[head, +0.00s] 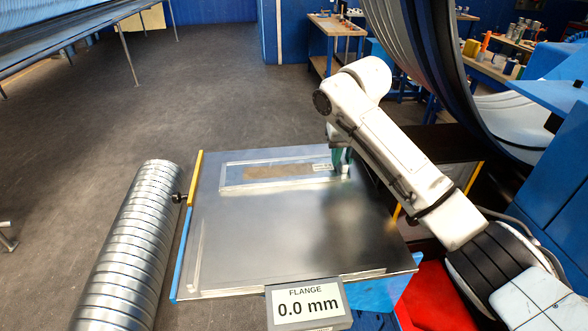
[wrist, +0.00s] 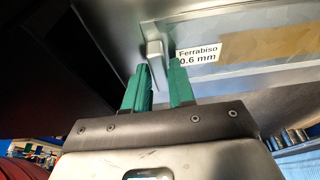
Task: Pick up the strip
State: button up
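The strip (head: 278,171) lies flat near the far edge of the metal table, a long pale metal piece with a brownish patch. A white label on it reads "Ferrabiso 0.6 mm" in the wrist view. The strip also shows in the wrist view (wrist: 262,52). A pale metal tab (wrist: 156,52) stands up at its end. My gripper (head: 342,166) is at the strip's right end, pointing down. In the wrist view its green fingers (wrist: 160,80) stand apart, one on each side of the tab. I cannot tell whether they touch it.
The metal table (head: 270,225) has a clear middle and yellow and blue left edges. A sign (head: 307,302) at its front reads "FLANGE 0.0 mm". A ribbed metal duct (head: 132,250) lies to the left. Workbenches (head: 335,27) stand behind.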

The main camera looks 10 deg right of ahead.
grip_shut()
jog(key=shift+r, duration=0.15)
